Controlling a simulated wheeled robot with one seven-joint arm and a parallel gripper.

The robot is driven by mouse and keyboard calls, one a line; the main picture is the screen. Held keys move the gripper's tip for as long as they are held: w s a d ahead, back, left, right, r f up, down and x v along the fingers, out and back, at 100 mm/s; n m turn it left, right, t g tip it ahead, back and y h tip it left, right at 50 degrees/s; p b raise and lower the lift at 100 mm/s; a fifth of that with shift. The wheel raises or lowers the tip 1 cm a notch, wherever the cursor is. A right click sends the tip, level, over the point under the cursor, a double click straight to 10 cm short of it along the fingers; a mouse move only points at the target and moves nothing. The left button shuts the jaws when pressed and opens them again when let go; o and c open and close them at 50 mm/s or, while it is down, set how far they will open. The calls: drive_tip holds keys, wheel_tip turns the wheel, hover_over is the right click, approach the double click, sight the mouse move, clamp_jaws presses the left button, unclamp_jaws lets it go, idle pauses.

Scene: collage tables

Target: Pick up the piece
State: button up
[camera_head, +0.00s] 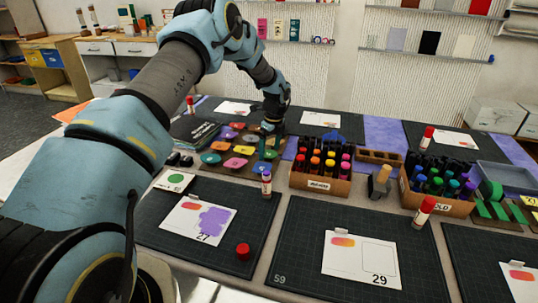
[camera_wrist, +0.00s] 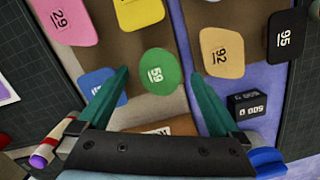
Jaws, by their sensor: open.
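My gripper (camera_wrist: 160,74) is open, and its two green fingers point down over the coloured pieces. A round green piece (camera_wrist: 157,72) marked 59 shows between the fingertips in the wrist view, with nothing gripped. A blue piece (camera_wrist: 103,86) lies partly behind the left finger. A tan piece (camera_wrist: 221,53) marked 92 is just right of the right fingertip. A yellow piece (camera_wrist: 138,12) and a pink piece (camera_wrist: 71,20) are farther off. In the head view my gripper (camera_head: 268,148) is at the right end of the group of pieces, and its fingers partly hide them.
A black piece (camera_wrist: 286,36) marked 95 and a small black block (camera_wrist: 247,105) lie to the right in the wrist view. A wooden box of coloured bottles (camera_head: 321,184) stands right of my gripper.

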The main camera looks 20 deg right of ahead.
drive_tip(key=shift+f, duration=0.25)
idle(0.3)
drive_tip(key=c, duration=0.8)
